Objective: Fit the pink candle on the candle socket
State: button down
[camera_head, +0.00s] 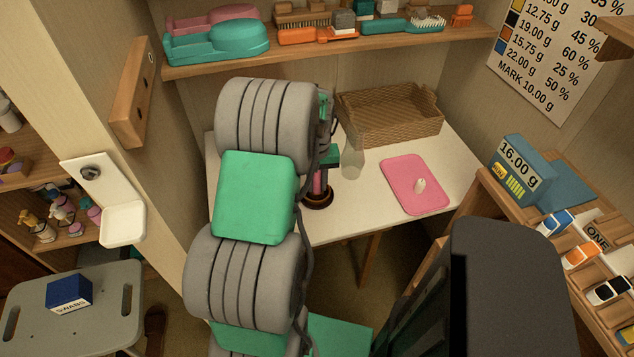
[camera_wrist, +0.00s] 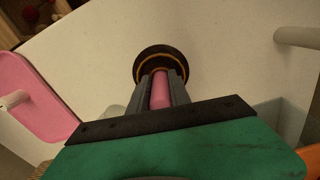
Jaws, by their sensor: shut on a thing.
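The pink candle (camera_wrist: 160,92) stands between the two grey fingers of my gripper (camera_wrist: 160,80), which is shut on it. In the head view the candle (camera_head: 317,184) shows as a thin pink strip beside my arm. The candle socket, a dark round dish with a gold ring (camera_wrist: 150,56), lies directly beyond the fingertips in the wrist view. In the head view the socket (camera_head: 318,203) is on the white table, under the candle. The candle's lower end overlaps the socket's middle. I cannot tell whether it is seated in it or just above.
A pink tray (camera_head: 400,170) with a small white peg lies right of the socket on the white table (camera_head: 452,165). A clear glass (camera_head: 352,162) stands between them. A woven basket (camera_head: 390,130) is at the back. A loaded shelf (camera_head: 350,50) hangs above.

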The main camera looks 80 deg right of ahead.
jog(key=shift+f, duration=0.1)
dwell(0.3)
jog(key=c, duration=1.1)
grip_release()
notch_tip(320, 180, up, 8)
jog(key=shift+f, duration=0.1)
